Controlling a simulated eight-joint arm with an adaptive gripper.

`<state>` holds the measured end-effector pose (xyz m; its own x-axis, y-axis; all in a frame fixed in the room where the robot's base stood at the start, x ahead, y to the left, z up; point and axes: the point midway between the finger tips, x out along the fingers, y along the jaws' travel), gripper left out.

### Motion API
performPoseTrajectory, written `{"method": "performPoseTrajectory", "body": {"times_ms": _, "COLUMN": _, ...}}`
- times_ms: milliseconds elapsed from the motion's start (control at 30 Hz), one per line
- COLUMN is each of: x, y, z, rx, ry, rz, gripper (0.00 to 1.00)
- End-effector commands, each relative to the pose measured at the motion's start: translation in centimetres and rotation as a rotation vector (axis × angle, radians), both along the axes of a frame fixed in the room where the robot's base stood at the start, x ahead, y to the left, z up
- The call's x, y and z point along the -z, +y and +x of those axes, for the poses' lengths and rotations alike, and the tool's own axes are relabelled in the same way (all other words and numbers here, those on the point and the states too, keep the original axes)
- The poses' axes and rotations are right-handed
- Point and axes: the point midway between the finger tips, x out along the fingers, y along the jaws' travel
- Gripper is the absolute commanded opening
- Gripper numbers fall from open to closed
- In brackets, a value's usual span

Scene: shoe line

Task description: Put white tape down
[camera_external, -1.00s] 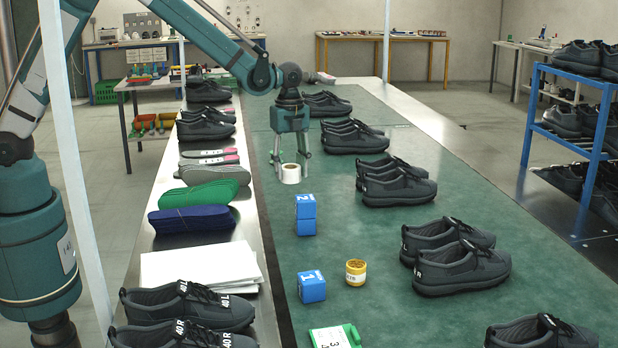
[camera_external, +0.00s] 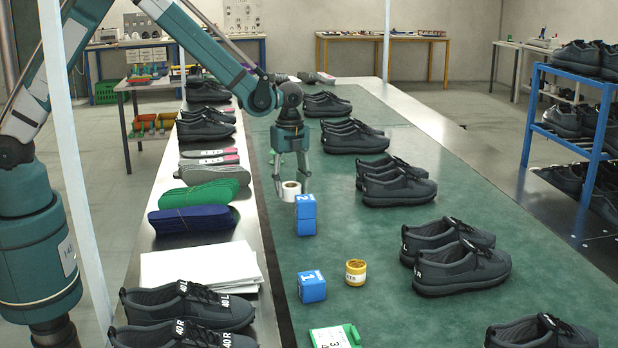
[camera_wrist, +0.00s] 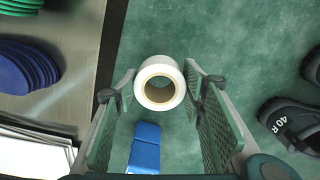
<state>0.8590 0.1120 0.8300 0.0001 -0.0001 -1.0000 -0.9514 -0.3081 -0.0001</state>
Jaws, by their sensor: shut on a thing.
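The white tape (camera_external: 291,192) is a roll with an open core. My gripper (camera_external: 291,198) is shut on it, with one finger on each side. In the wrist view the tape (camera_wrist: 159,68) shows between the fingertips of my gripper (camera_wrist: 160,88). In the outside view it is just behind the blue blocks marked 2 (camera_external: 305,213), close to their top. I cannot tell whether the tape touches the green mat or hangs a little above it. A blue block also shows below the tape in the wrist view (camera_wrist: 145,148).
A blue block marked 1 (camera_external: 311,286), a yellow jar (camera_external: 355,272) and a green item with a white label (camera_external: 336,337) stand nearer on the green mat (camera_external: 350,235). Shoe pairs (camera_external: 395,185) line the right. Insole stacks (camera_external: 190,220) and white sheets (camera_external: 200,265) lie left.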

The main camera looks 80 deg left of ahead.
Motion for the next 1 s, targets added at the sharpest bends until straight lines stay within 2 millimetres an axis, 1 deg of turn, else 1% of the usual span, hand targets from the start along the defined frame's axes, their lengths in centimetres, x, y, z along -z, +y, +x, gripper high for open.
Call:
{"method": "performPoseTrajectory", "body": {"times_ms": 167, "x": 1.3, "y": 0.0, "z": 0.0, "rx": 0.0, "ry": 0.0, "rz": 0.0, "gripper": 0.28}}
{"method": "performPoseTrajectory", "body": {"times_ms": 300, "x": 2.9, "y": 0.0, "z": 0.0, "rx": 0.0, "ry": 0.0, "rz": 0.0, "gripper": 0.28}}
{"method": "performPoseTrajectory", "body": {"times_ms": 400, "x": 3.6, "y": 0.0, "z": 0.0, "rx": 0.0, "ry": 0.0, "rz": 0.0, "gripper": 0.28}}
{"method": "performPoseTrajectory", "body": {"times_ms": 733, "x": 3.7, "y": 0.0, "z": 0.0, "rx": 0.0, "ry": 0.0, "rz": 0.0, "gripper": 0.28}}
{"method": "performPoseTrajectory", "body": {"times_ms": 900, "x": 4.1, "y": 0.0, "z": 0.0, "rx": 0.0, "ry": 0.0, "rz": 0.0, "gripper": 0.28}}
{"method": "performPoseTrajectory", "body": {"times_ms": 933, "x": 4.0, "y": 0.0, "z": 0.0, "rx": 0.0, "ry": 0.0, "rz": 0.0, "gripper": 0.44}}
{"method": "performPoseTrajectory", "body": {"times_ms": 1000, "x": 4.0, "y": 0.0, "z": 0.0, "rx": 0.0, "ry": 0.0, "rz": 0.0, "gripper": 0.53}}
